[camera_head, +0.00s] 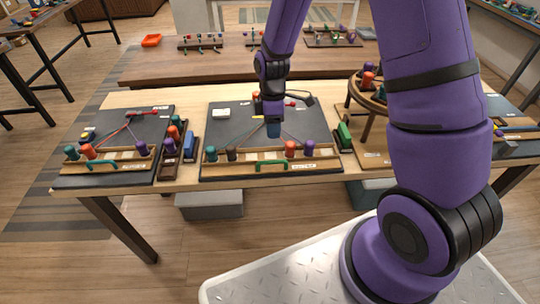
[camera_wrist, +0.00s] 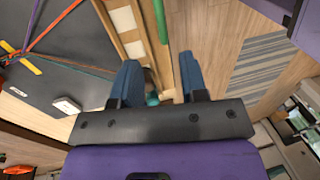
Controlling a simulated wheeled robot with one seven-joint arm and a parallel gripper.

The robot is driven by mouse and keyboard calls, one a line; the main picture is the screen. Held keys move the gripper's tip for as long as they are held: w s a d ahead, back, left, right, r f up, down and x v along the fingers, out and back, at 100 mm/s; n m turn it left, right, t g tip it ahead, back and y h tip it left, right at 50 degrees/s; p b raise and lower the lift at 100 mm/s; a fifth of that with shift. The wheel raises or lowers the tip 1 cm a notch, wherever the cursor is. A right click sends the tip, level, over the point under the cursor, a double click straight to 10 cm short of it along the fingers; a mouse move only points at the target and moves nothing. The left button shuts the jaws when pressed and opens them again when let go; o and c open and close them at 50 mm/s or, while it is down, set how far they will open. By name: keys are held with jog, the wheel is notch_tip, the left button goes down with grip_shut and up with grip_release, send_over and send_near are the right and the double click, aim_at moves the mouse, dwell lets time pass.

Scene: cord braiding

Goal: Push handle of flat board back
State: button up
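The dark flat board (camera_head: 240,125) lies on the middle of the table, with a wooden strip along its front. A green handle (camera_head: 272,164) is at the strip's front edge, next to a white label. My gripper (camera_head: 273,134) is above the board, behind the handle. In the wrist view my gripper (camera_wrist: 160,72) has its blue fingers apart, with a gap between them. The green handle (camera_wrist: 161,20) runs down from the top of that view, beyond the fingertips. A teal peg partly shows behind the fingers. I cannot tell whether the fingers touch anything.
Colored pegs stand on the wooden strip, with cords on the board. A round wooden stand (camera_head: 371,110) is at right, partly hidden by my arm.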

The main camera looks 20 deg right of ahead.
send_over(273, 157)
jog(key=s+a, duration=0.2)
jog(key=s, duration=0.3)
jog(key=f, duration=1)
jog(key=shift+w+f, duration=0.25)
jog(key=shift+f, duration=0.05)
grip_shut()
